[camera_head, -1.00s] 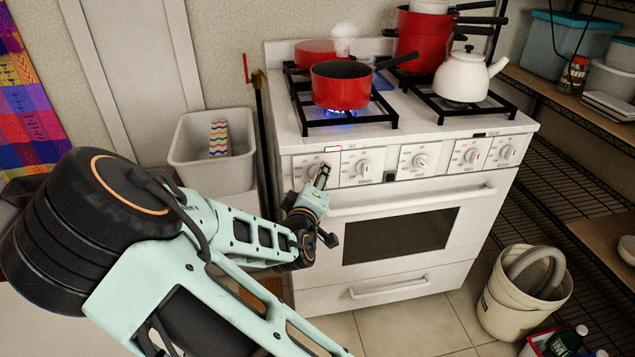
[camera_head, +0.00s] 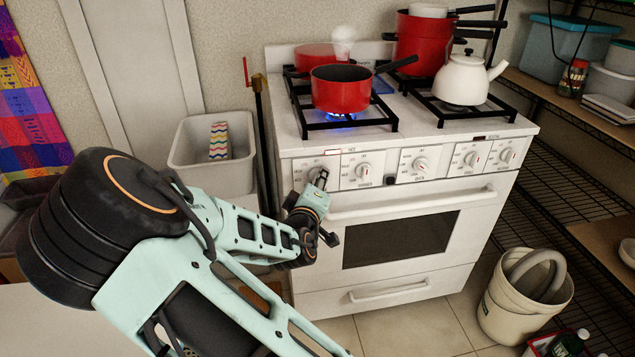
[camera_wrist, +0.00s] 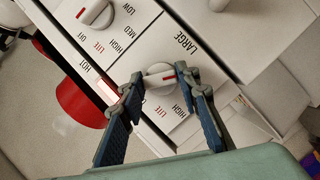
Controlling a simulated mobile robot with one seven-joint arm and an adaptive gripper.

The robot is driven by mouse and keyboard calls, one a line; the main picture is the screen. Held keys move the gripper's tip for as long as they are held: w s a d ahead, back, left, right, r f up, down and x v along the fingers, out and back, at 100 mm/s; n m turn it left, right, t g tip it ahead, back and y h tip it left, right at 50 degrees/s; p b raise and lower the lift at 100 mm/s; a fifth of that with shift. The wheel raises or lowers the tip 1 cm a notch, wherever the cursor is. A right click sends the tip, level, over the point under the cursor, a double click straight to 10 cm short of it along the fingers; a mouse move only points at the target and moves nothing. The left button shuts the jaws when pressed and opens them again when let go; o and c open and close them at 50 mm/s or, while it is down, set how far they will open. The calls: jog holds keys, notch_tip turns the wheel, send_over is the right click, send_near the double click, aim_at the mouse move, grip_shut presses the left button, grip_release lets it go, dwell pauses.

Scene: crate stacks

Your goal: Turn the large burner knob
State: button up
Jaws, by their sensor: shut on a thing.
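The burner knob (camera_wrist: 158,76) is white with a red mark and sits between my fingers in the wrist view. The word LARGE is printed on the panel near it. In the head view it is the leftmost knob (camera_head: 314,173) on the white stove's front panel, partly hidden by my fingers. My gripper (camera_wrist: 160,80) is shut on this knob, one finger on each side. In the head view my gripper (camera_head: 320,181) reaches the panel from below left. A blue flame (camera_head: 340,116) burns under the front left red pot (camera_head: 341,89).
Other knobs (camera_head: 362,170) line the panel to the right. The oven handle (camera_head: 412,204) runs just below. A red pot side (camera_wrist: 80,104) shows in the wrist view. A white kettle (camera_head: 463,78) stands on the right burners. A grey bin (camera_head: 240,176) is left of the stove.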

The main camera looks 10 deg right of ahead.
jog(key=shift+d+f+m+t+y+b, duration=0.1)
jog(key=shift+d+m+t+y+b, duration=0.35)
jog(key=shift+m+y, duration=2.4)
jog(key=shift+a+r+m+t+y+b, duration=0.15)
jog(key=shift+m+y+b, duration=0.9)
jog(key=shift+m, duration=3.3)
jog(key=shift+d+f+m+t+y+b, duration=0.15)
jog(key=shift+d+m+t+y+b, duration=0.15)
jog(key=shift+m+y, duration=2.65)
jog(key=shift+m+h, duration=0.55)
jog(key=shift+m, duration=0.3)
